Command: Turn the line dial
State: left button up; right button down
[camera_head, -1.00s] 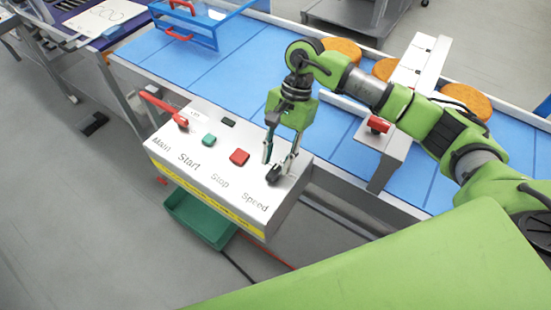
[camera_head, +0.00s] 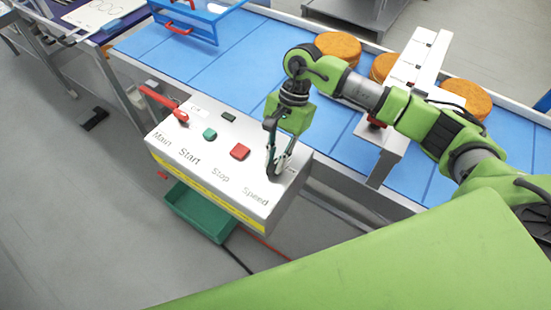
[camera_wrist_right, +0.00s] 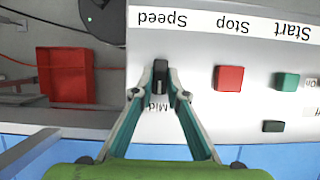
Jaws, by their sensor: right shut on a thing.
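The line dial (camera_wrist_right: 160,70) is a small black knob by the word Speed on the white control box (camera_head: 200,178). In the right wrist view it stands between the fingertips of my right gripper (camera_wrist_right: 160,88), with the label Mid just below it. My right gripper (camera_head: 277,172) also shows in the head view, pointing down at the Speed corner of the box. It is shut on the dial, and its fingers hide most of the knob in the head view. My left gripper is not in view.
A red stop button (camera_head: 240,151), a green start button (camera_head: 209,134) and a red main lever (camera_head: 163,103) are on the same box. Behind it runs a blue conveyor (camera_head: 215,80) with orange round items (camera_head: 338,44). A green bin (camera_head: 200,212) is below the box.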

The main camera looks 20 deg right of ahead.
jog(key=shift+f+m+b, duration=0.15)
jog(key=shift+m+b, duration=0.25)
jog(key=shift+b, duration=0.2)
jog(key=m+t+b, duration=0.1)
jog(key=m+b, duration=0.1)
jog(key=b, duration=0.1)
jog(key=m+t+b, duration=0.1)
jog(key=m+b, duration=0.2)
jog(key=m+t+y+b, duration=0.1)
jog(key=m+b, duration=0.2)
jog(key=shift+s+d+t+b, duration=0.1)
jog(key=shift+s+t+b, duration=0.2)
jog(key=shift+b, duration=0.1)
jog(key=shift+m+t+b, duration=0.5)
jog(key=shift+m+b, duration=0.65)
jog(key=shift+m, duration=0.35)
jog(key=shift+r, duration=0.2)
jog(key=c, duration=2)
grip_release()
jog(key=shift+c, duration=0.2)
jog(key=shift+o, duration=0.3)
jog(key=shift+s, duration=0.1)
jog(key=v, duration=1.2)
